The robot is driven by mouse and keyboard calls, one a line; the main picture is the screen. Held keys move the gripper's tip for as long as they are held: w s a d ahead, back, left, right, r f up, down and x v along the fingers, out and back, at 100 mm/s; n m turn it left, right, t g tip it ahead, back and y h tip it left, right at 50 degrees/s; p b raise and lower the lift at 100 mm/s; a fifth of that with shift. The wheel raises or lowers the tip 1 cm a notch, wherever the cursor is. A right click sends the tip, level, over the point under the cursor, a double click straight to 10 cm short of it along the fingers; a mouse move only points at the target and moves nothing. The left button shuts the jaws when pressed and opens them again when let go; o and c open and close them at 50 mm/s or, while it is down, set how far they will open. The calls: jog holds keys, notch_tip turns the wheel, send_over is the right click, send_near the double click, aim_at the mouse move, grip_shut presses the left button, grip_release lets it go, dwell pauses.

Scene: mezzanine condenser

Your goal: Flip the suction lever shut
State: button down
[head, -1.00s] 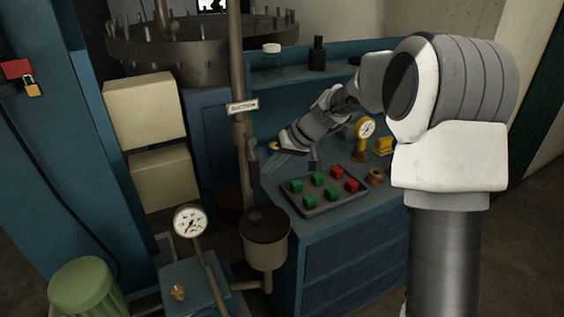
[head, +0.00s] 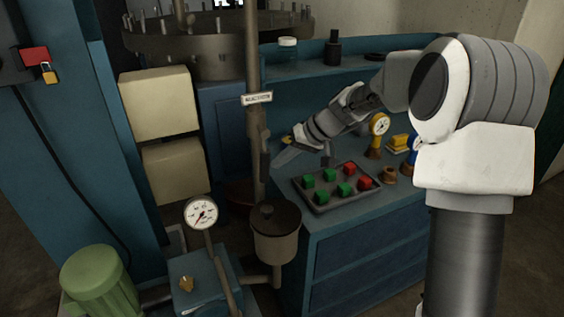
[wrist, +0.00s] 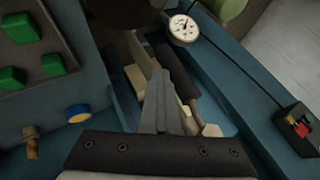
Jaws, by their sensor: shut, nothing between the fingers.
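The suction label (head: 257,97) hangs on a vertical brown pipe (head: 253,60). A dark lever handle (head: 265,148) hangs down along the pipe's right side, below the label. In the wrist view a long dark grip (wrist: 177,74), likely this lever, lies just beyond my fingers beside a pale pipe. My gripper (head: 280,160) is shut and empty, just right of the lever, pointing left and down. It also shows in the wrist view (wrist: 161,78), fingers together. I cannot tell whether the fingertips touch the lever.
A tray (head: 318,208) of green and red blocks sits on the blue bench below my gripper. A lidded pot (head: 275,240) stands below the lever, with a pressure gauge (head: 201,213) to its left. A yellow gauge (head: 379,125) stands right of my gripper.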

aim_at(265, 168)
jog(key=a+y+b, duration=0.1)
jog(key=y+b, duration=0.1)
jog(key=s+a+m+g+y+b, duration=0.1)
jog(key=b, duration=0.1)
jog(key=a+f+y+b, duration=0.1)
jog(key=a+y+b, duration=0.1)
jog(key=shift+s+m+y, duration=0.3)
jog(key=shift+s+m, duration=0.05)
jog(key=shift+m, duration=0.05)
jog(key=s+a+r+m+y+b, duration=0.2)
jog(key=a+r+m+y+b, duration=0.2)
jog(key=y, duration=0.4)
jog(key=shift+a+r, duration=0.45)
jog(key=shift+a, duration=0.2)
jog(key=shift+s, duration=0.15)
